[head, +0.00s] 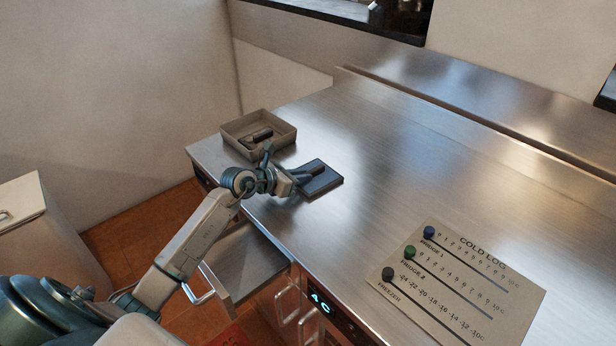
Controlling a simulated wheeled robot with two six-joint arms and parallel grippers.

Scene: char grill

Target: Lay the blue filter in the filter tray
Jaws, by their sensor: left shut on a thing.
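The blue filter (325,183) shows as a dark blue-grey flat slab with a raised dark part on top. It lies on or just above the steel counter, left of the middle of the head view; any gap is too small to tell. My left gripper (308,174) reaches it from the left and is shut on it at the raised part. The fingers partly hide its left side. A beige open tray (228,140), likely the filter tray, stands behind and left of the gripper on the counter's left end. My right gripper is not in view.
Dark, roundish objects (262,135) lie in the beige tray. An open drawer (245,262) juts out below the counter's front edge, under my left arm. A cold log board (455,290) with coloured knobs lies at the right front. The middle of the counter (420,160) is clear.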

